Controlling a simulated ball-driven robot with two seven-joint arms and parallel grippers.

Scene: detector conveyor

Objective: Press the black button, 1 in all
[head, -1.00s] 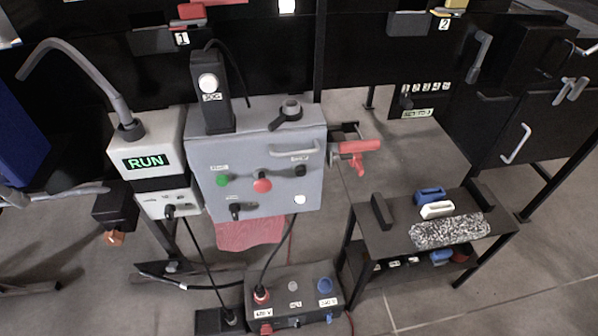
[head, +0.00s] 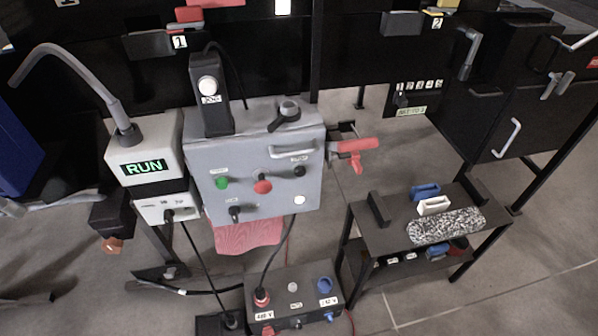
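The black button (head: 299,171) is a small round button at the upper right of the front of a grey control box (head: 270,205). It sits just below the box's grey handle (head: 292,152) and above a white button (head: 299,200). Nothing covers it. I cannot tell whether it is pressed in. Neither of my grippers shows in the head view, and nothing touches the box's front.
The box also carries a green button (head: 222,182), a red button (head: 262,186) and a black switch (head: 236,214). A red-handled lever (head: 352,147) sticks out at its right. A RUN display unit (head: 146,167) stands left. A low black table (head: 380,237) stands right.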

